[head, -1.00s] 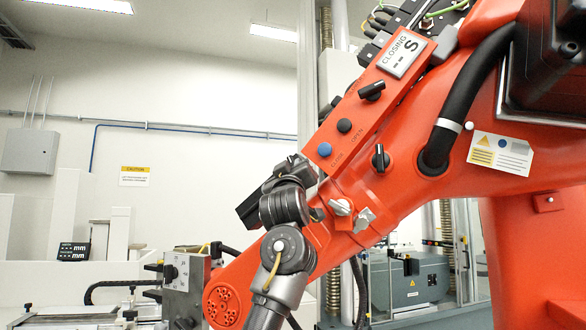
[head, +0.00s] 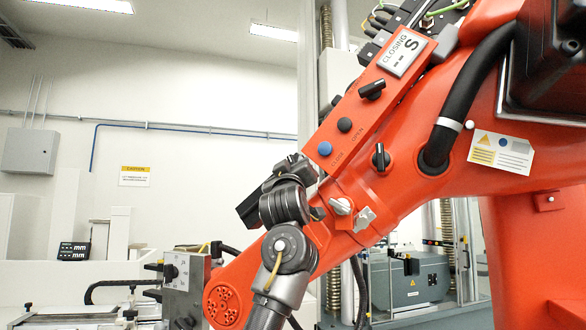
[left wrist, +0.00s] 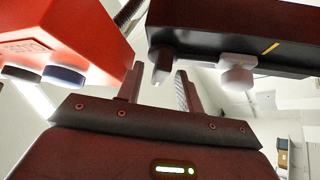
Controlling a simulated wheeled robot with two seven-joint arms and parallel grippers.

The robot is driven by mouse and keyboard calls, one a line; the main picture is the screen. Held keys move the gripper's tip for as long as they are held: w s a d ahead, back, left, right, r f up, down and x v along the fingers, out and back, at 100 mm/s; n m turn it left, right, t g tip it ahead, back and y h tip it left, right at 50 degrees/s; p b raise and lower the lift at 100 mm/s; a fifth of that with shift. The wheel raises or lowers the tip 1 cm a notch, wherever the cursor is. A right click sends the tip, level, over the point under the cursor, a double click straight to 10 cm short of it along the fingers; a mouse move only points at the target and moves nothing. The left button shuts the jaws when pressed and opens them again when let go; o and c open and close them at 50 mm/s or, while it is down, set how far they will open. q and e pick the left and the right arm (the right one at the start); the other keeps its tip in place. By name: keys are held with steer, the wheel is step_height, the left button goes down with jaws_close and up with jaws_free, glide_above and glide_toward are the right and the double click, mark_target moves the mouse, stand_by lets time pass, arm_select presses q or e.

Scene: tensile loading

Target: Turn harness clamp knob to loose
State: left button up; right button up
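Several knobs sit on the orange machine in the head view: a pale knob (head: 341,206), a grey star-shaped knob (head: 364,219) beside it, and a black knob (head: 380,157) above. No readable label tells me which is the harness clamp knob. My left gripper (head: 316,212) comes up from below, its fingers just left of the pale knob. In the left wrist view my left gripper (left wrist: 158,72) has its two fingers apart. A grey knob (left wrist: 163,65) shows in the gap between them; contact cannot be told. A whitish knob (left wrist: 237,78) is to its right. My right gripper is not seen.
A sloping orange panel (head: 362,120) above my gripper carries a blue button (head: 325,149), a black button (head: 344,125) and a black switch (head: 372,90). A grey box (head: 183,275) with a knob stands at lower left.

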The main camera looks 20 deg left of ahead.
arm_select(q)
steer(key=b+v, duration=0.5)
steer(key=v, duration=0.5)
steer(key=shift+s, duration=0.2)
steer(key=shift+f, duration=0.1)
